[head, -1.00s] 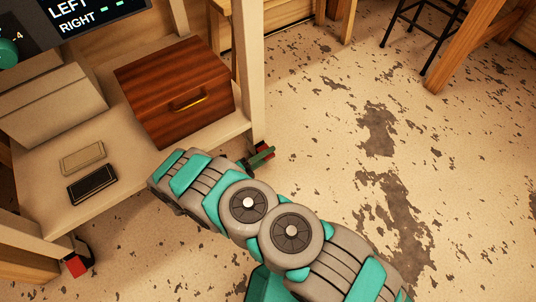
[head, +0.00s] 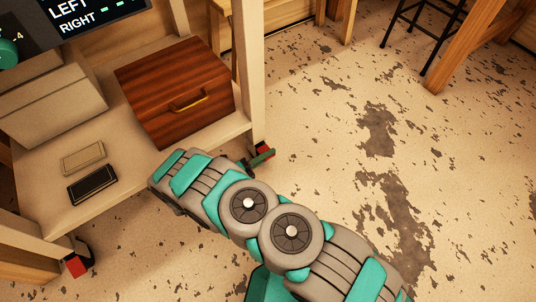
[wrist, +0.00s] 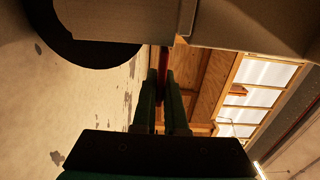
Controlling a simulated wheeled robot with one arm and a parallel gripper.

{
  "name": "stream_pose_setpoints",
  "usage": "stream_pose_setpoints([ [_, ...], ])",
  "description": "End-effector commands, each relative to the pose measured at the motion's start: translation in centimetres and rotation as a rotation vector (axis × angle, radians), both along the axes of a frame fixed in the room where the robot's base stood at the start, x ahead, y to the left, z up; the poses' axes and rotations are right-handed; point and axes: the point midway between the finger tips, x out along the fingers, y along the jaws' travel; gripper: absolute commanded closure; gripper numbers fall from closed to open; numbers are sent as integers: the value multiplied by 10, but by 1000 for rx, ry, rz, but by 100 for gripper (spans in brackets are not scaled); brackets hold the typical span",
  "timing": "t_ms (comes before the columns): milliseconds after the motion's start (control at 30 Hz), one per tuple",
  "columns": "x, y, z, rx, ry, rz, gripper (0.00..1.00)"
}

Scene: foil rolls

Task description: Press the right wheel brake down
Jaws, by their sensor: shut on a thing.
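The right wheel brake is a small red lever at the foot of the cart's right front leg (head: 249,75). A bit of its red (head: 266,148) shows just above my green fingers in the head view. My gripper (head: 262,158) is low beside that leg, with its fingers close together. In the wrist view, the red lever (wrist: 163,62) runs between the two green fingers (wrist: 162,100), which are shut on it. The dark round wheel (wrist: 95,52) is beside it. How far down the lever is tilted is hard to tell.
The left wheel's red brake (head: 76,265) is at the lower left. The cart's shelf (head: 115,185) holds a wooden box (head: 175,90), a pale box (head: 50,105) and two small flat blocks. A dark stool (head: 425,30) stands far right. The floor to the right is open.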

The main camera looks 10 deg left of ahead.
Motion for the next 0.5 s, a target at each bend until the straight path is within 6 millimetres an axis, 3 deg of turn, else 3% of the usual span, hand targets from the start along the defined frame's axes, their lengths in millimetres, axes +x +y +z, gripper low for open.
stream_pose_setpoints([
  [500,1,-1,-9,120,-100,-2,100],
])
